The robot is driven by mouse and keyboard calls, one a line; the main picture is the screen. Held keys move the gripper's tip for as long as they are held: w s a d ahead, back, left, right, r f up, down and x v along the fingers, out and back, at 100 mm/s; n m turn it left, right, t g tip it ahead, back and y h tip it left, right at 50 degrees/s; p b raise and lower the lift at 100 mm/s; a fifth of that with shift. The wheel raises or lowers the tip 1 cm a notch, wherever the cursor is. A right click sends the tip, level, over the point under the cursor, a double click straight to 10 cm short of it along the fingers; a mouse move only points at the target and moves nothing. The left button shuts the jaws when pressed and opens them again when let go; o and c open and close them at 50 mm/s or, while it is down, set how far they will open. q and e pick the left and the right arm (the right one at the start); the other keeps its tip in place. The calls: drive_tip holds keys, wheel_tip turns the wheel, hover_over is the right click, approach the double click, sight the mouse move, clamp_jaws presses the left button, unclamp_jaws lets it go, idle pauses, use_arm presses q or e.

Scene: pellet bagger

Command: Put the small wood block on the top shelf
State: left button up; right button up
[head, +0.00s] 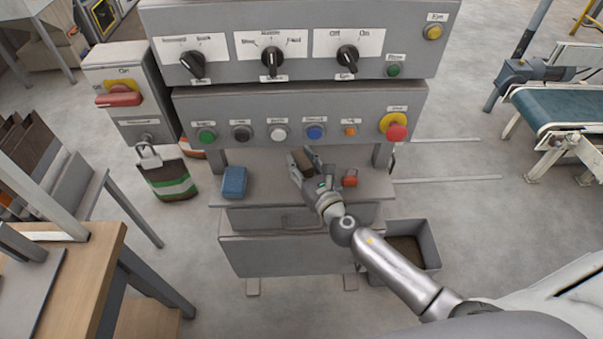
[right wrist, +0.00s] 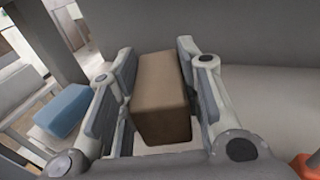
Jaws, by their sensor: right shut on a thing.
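The small wood block (head: 302,160) is brown and sits between the fingers of my right gripper (head: 306,169), over the grey shelf (head: 268,193) under the button panel. In the right wrist view the block (right wrist: 160,95) lies between the two finger pads of the right gripper (right wrist: 158,75), which is shut on it. I cannot tell whether the block touches the shelf. My left gripper is not in view. I cannot tell which surface is the top shelf.
A blue block (head: 234,182) stands left of the gripper on the same shelf, and a red padlock-like object (head: 350,178) stands right. The button panel (head: 300,104) overhangs behind. A grey bin (head: 428,248) sits low at right. A wooden table (head: 85,270) is at left.

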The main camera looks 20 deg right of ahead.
wheel_tip(320, 180, down, 4)
drive_tip(key=b, duration=0.3)
drive_tip(key=shift+f, duration=0.2)
drive_tip(key=shift+w+d+f, duration=0.1)
drive_tip(key=shift+w+f, duration=0.1)
drive_tip(key=shift+r, duration=0.1)
drive_tip(key=o, duration=0.6)
drive_tip(key=shift+f, duration=0.2)
drive_tip(key=o, duration=0.4)
drive_tip(key=shift+o, duration=0.2)
drive_tip(key=shift+r, duration=0.1)
